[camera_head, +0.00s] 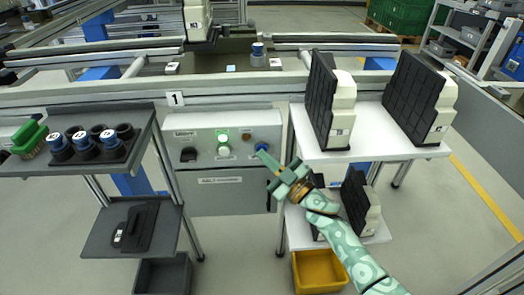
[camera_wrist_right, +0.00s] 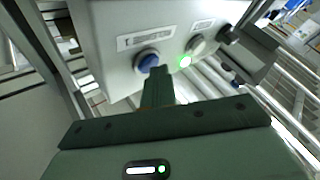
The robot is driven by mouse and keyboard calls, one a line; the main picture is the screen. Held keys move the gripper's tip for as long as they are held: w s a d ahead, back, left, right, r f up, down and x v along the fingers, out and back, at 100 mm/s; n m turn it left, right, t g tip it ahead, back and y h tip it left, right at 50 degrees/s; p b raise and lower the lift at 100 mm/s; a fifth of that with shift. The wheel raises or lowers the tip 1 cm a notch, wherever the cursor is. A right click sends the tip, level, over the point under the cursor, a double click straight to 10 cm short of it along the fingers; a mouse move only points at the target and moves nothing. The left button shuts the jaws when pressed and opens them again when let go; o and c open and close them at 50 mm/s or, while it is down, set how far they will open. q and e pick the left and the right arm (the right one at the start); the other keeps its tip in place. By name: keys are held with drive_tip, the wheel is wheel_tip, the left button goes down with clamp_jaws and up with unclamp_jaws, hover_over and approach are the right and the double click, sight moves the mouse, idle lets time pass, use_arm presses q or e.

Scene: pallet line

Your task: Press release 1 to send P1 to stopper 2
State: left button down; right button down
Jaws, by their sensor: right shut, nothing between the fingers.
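A grey control box (camera_head: 222,165) stands under the number 1 plate (camera_head: 175,98). Its face carries a black knob (camera_head: 189,154), a lit green lamp (camera_head: 222,138), a white button (camera_head: 223,151), an amber lamp (camera_head: 246,137) and a blue button (camera_head: 261,147). The lettering is too small to read, so I cannot tell which is release 1. My right gripper (camera_head: 266,158) is shut and empty, its tips close to the blue button. In the right wrist view the blue button (camera_wrist_right: 146,60) lies just beyond the fingertips (camera_wrist_right: 158,76); contact cannot be told. P1 cannot be identified. My left gripper is out of view.
A conveyor rail (camera_head: 110,95) runs behind the box, with a black and white part (camera_head: 197,20) and a blue-capped cylinder (camera_head: 257,52) beyond. A left shelf holds a tray (camera_head: 112,154) of blue-capped pieces. A white right shelf (camera_head: 375,150) bears black and white parts.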

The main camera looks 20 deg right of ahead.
drive_tip(key=shift+s, duration=0.1)
idle(0.3)
use_arm(q)
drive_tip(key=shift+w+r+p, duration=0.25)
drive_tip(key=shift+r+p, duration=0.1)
drive_tip(key=shift+p, duration=0.15)
use_arm(e)
drive_tip(key=shift+s+a, duration=0.25)
drive_tip(key=shift+s, duration=0.5)
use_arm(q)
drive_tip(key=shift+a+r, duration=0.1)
use_arm(e)
drive_tip(key=shift+s, duration=0.1)
